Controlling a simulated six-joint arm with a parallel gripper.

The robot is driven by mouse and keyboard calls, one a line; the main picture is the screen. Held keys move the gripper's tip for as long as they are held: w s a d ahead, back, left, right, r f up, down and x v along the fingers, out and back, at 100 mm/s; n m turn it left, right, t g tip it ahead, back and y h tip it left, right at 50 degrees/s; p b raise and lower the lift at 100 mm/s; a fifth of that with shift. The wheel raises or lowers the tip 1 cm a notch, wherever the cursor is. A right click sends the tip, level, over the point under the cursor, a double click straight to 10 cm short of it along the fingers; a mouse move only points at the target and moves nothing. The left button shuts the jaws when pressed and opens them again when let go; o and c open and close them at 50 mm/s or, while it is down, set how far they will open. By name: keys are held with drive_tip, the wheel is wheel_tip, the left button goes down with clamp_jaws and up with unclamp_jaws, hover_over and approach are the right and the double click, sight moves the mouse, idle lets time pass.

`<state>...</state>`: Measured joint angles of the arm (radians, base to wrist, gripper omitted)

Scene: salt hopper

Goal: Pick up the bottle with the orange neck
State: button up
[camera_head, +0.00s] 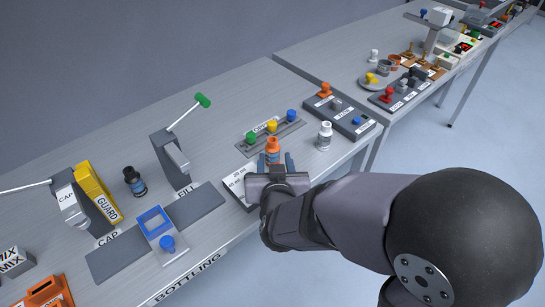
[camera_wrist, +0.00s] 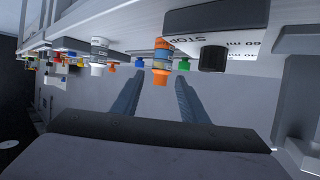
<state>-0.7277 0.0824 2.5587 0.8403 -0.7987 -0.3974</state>
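The bottle with the orange neck (camera_head: 273,148) stands upright on the grey bench, just past the dosing box and near my gripper. It also shows in the wrist view (camera_wrist: 161,58), where the picture is upside down. My gripper (camera_head: 276,160) is open and empty, reaching in low from the bench's front side. In the wrist view its two fingers (camera_wrist: 158,84) point toward the bottle, which appears between and just beyond their tips. I cannot tell whether the tips flank the bottle. The lower part of the bottle is partly hidden by the gripper in the head view.
A white-necked bottle (camera_head: 325,136) stands to the right; a black-necked bottle (camera_head: 135,181) is to the left. A box with ml labels and a black knob (camera_wrist: 212,58) is close beside my gripper. Green, yellow and blue knobs (camera_head: 272,127) stand behind the orange-necked bottle.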

sight(274, 151)
drive_tip(key=shift+w, duration=0.1)
drive_tip(key=shift+w+p, duration=0.15)
drive_tip(key=shift+p, duration=0.35)
drive_tip(key=shift+p+x, duration=0.75)
drive_tip(key=shift+p, duration=0.3)
drive_tip(key=x, duration=0.5)
drive_tip(key=shift+a+p+x, duration=0.1)
drive_tip(key=shift+p+x, duration=0.25)
drive_tip(key=shift+x, duration=0.95)
drive_tip(key=shift+a+p+x, duration=0.15)
drive_tip(key=shift+p+x, duration=0.2)
drive_tip(key=shift+x, duration=0.95)
